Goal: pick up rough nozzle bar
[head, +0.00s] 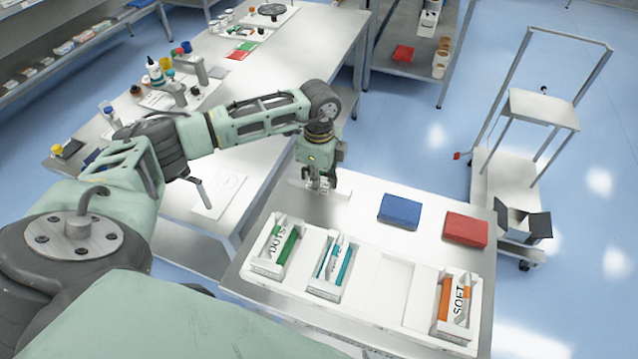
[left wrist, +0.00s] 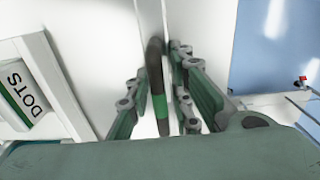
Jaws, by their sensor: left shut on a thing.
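My left gripper (head: 320,186) points down over the far left part of the near table. In the left wrist view its two green-grey fingers (left wrist: 158,95) stand on either side of a slim dark bar with a green band (left wrist: 156,75); I take this as the rough nozzle bar. The gripper is shut on it. In the head view the bar is mostly hidden by the fingers, and I cannot tell whether it is clear of the tabletop. My right gripper is not in view.
A white compartment tray (head: 385,290) at the table's front holds green, teal and orange-marked pieces, with one compartment empty. A blue block (head: 400,211) and a red block (head: 466,229) lie behind it. A long bench (head: 290,75) stands beyond; a cart (head: 500,180) stands right.

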